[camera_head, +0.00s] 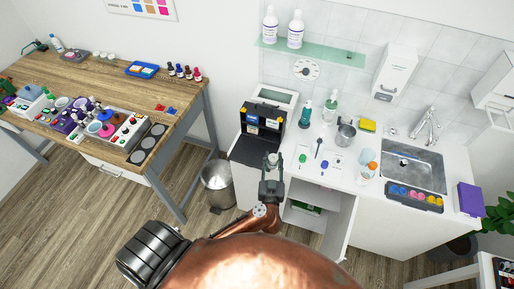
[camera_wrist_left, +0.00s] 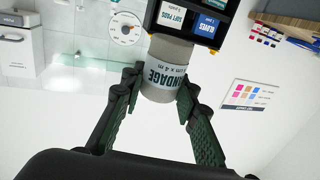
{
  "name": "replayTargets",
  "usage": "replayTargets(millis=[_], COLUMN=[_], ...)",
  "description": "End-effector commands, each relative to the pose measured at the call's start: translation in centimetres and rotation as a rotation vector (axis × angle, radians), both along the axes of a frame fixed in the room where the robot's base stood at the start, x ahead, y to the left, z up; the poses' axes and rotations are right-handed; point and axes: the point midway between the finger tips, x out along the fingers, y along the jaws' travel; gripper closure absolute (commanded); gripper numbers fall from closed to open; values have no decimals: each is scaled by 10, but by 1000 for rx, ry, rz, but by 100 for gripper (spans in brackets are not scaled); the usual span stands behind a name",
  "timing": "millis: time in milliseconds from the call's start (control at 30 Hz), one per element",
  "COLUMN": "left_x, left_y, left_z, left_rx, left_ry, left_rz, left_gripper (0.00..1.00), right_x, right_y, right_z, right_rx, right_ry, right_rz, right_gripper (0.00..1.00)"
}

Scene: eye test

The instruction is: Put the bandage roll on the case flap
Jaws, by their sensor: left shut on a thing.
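My left gripper (camera_head: 272,172) is shut on the bandage roll (camera_head: 272,158), a pale cylinder. The wrist view shows the roll (camera_wrist_left: 168,55) between the two green-padded fingers (camera_wrist_left: 160,90), its "BANDAGE" label upside down. The black case (camera_head: 264,122) stands at the left end of the white counter, with labelled compartments. Its dark case flap (camera_head: 245,151) lies folded out at the front, and the roll appears over the flap's right part. I cannot tell whether the roll touches it. The wrist view shows the case (camera_wrist_left: 193,20) just beyond the roll. My right gripper is not in view.
Right of the case, the counter holds green bottles (camera_head: 305,113), a metal pot (camera_head: 345,134) and small items, with a sink (camera_head: 413,168) beyond. An open cabinet door (camera_head: 340,222) is below. A bin (camera_head: 218,182) stands left, near a wooden table (camera_head: 120,85).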

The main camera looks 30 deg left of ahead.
Motion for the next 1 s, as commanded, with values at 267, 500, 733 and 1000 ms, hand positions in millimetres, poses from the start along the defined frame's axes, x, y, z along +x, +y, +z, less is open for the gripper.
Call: replayTargets(millis=[267, 500, 733, 1000], left_x=[40, 70, 82, 88], left_y=[46, 80, 94, 101], left_z=[-28, -66, -87, -118], left_rx=[3, 1, 1, 1], left_ry=[1, 2, 0, 3], left_rz=[2, 1, 0, 0], left_gripper=[88, 88, 88, 88], right_x=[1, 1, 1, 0], right_y=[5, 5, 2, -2], right_z=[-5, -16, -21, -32], right_rx=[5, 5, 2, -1], right_ry=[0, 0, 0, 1], right_rz=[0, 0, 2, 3], right_gripper=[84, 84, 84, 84])
